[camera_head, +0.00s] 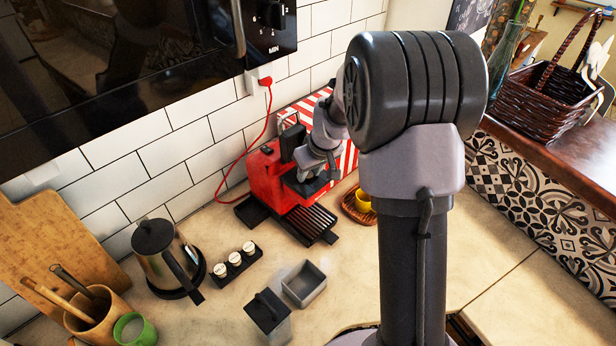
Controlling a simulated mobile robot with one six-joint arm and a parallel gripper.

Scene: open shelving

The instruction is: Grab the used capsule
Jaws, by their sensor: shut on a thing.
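The red coffee machine (264,177) stands against the tiled wall, with its dark drip grille (312,221) in front. My gripper (312,179) is at the machine's front, above the grille. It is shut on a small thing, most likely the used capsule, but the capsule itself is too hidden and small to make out. My arm covers part of the machine's right side. Three white-topped capsules (234,258) sit in a black holder on the counter, left of the grille.
A steel kettle (163,255), an open grey box (304,283) and a dark-lidded canister (268,319) stand in front. A red-striped box (349,157) is behind. The red cord (267,110) runs to the wall.

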